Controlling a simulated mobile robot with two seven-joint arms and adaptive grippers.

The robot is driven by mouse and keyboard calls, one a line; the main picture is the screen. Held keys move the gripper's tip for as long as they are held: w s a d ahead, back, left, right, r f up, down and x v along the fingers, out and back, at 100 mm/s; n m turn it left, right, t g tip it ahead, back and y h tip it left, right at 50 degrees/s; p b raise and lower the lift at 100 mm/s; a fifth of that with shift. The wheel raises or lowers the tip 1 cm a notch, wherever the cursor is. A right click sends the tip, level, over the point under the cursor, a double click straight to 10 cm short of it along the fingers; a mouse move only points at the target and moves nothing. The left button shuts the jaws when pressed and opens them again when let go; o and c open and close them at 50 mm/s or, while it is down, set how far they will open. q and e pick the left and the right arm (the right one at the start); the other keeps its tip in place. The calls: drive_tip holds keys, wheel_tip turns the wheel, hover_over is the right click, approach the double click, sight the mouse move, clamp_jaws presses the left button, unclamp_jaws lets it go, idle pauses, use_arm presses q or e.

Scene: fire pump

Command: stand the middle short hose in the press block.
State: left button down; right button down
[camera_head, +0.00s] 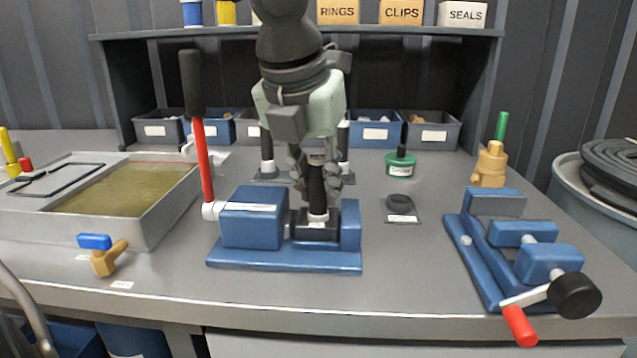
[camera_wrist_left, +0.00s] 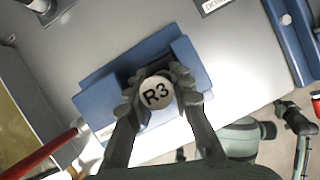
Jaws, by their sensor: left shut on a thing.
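The short hose (camera_head: 318,188) is black with a white band near its lower end. It stands upright in my left gripper (camera_head: 319,172), which is shut on it. In the left wrist view I look down on the hose's round white end marked R3 (camera_wrist_left: 156,93), between the fingers (camera_wrist_left: 152,92). The blue press block (camera_head: 252,220) has a red lever with a black grip on its left. The hose's lower end is at the dark seat between the blue jaws; whether it rests there is hard to tell. My right gripper is not seen.
Two other short hoses (camera_head: 267,150) stand partly hidden behind my gripper. A tank of murky liquid (camera_head: 120,200) is at the left. A blue vise (camera_head: 520,245) is at the right. A green tin (camera_head: 400,165) and a black ring (camera_head: 400,200) lie between. The front bench edge is clear.

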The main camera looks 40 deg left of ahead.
use_arm(q)
drive_tip(key=shift+f, duration=0.1)
drive_tip(key=c, duration=1.7)
unclamp_jaws()
drive_tip(key=o, duration=0.4)
drive_tip(key=shift+c, duration=0.2)
drive_tip(key=shift+r, duration=0.45)
drive_tip(key=v, duration=1.1)
drive_tip(key=shift+s+p, duration=0.3)
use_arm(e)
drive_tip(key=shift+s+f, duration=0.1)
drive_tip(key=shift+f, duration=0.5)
